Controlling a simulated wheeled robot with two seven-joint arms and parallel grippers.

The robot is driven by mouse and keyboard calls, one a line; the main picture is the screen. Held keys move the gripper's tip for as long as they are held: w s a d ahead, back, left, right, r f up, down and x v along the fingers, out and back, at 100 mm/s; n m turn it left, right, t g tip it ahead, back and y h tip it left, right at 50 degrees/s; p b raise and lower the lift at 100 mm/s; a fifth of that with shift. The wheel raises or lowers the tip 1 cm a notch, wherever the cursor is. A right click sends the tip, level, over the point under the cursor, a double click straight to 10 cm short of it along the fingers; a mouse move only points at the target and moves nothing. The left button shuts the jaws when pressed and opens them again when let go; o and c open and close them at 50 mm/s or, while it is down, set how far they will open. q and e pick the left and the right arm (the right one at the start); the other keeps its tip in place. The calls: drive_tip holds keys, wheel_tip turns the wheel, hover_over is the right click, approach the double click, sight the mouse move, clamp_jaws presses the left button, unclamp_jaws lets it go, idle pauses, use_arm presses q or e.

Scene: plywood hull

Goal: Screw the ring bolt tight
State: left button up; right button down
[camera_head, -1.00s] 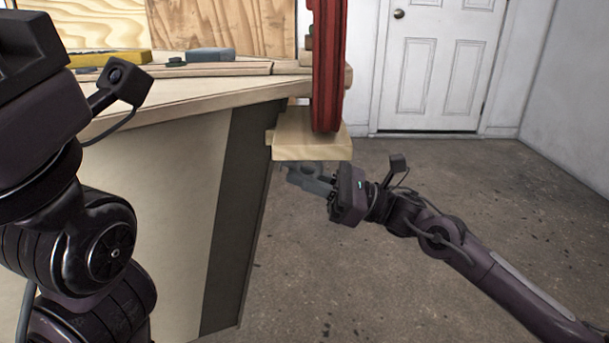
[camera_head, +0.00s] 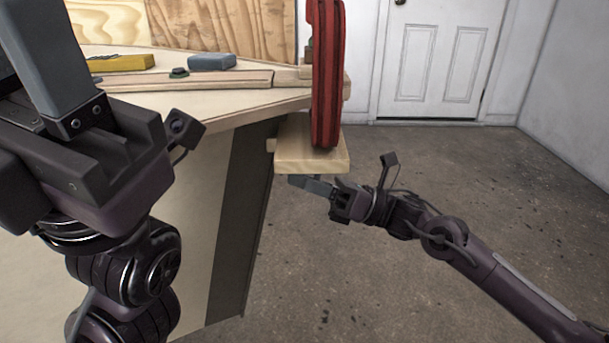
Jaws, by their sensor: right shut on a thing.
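My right gripper (camera_head: 308,183) is close under the pale wooden block (camera_head: 310,158) at the hull's corner, its grey fingers pointing left. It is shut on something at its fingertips. The ring bolt itself cannot be made out; the fingers and the block's underside hide that spot. My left gripper (camera_head: 70,110) is large and near at the left, with one grey finger pointing up. Its tips are cut off by the picture edge, so its opening cannot be judged. It is well away from the block.
A tall red piece (camera_head: 327,75) stands upright on the block. The plywood hull (camera_head: 200,109) fills the left; a yellow tool (camera_head: 122,63), a grey-blue block (camera_head: 212,62) and a small dark green piece (camera_head: 179,72) lie on it. The floor (camera_head: 420,175) at right is clear.

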idle(0.5)
drive_tip(key=c, duration=1.5)
unclamp_jaws()
drive_tip(key=shift+s+r, duration=0.1)
drive_tip(key=w+p+v, duration=0.1)
drive_tip(key=p+v, duration=0.1)
drive_tip(key=v, duration=0.5)
drive_tip(key=shift+s+d, duration=0.4)
drive_tip(key=shift+s, duration=0.15)
